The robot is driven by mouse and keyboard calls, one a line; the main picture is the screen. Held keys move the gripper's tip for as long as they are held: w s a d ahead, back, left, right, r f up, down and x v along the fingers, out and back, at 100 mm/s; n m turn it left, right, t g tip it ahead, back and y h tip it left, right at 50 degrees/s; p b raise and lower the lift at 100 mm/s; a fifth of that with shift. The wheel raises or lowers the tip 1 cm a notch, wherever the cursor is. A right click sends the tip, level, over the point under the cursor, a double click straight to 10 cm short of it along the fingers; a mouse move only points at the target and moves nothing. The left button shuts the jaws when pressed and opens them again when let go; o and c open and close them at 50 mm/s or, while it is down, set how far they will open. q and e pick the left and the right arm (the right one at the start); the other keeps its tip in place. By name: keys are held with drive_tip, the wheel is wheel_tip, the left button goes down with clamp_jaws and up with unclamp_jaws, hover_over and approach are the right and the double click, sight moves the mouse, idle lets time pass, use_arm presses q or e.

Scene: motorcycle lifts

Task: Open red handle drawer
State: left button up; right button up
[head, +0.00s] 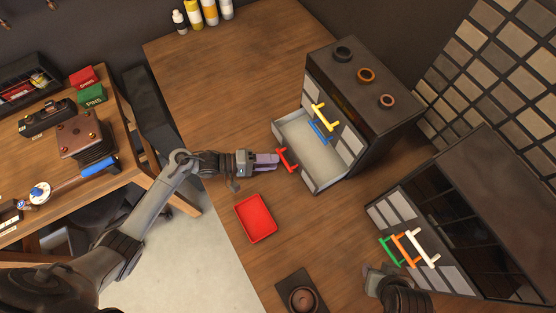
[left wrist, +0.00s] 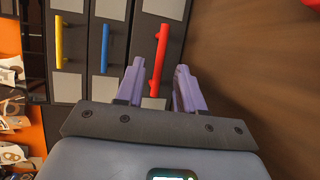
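The red handle (head: 287,160) is on the front of a drawer (head: 312,150) that stands pulled out of the dark cabinet (head: 362,95), its pale inside showing. My left gripper (head: 272,160) is just left of the red handle. In the left wrist view my left gripper's purple fingers (left wrist: 157,85) are apart, with the red handle (left wrist: 159,58) showing between and beyond them. I cannot tell whether they touch it. The yellow handle (head: 325,117) and blue handle (head: 320,130) are on drawers set further back. My right gripper (head: 376,276) is partly visible at the bottom; its fingers are unclear.
A red tray (head: 256,218) lies on the wooden table below my left gripper. A second cabinet (head: 465,210) with green, orange and white handles stands at the right. Bottles (head: 202,12) stand at the back edge. A dark square base with a round piece (head: 302,298) is at the bottom.

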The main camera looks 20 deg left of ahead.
use_arm(q)
drive_tip(key=v, duration=0.7)
drive_tip(key=shift+a+r, duration=0.1)
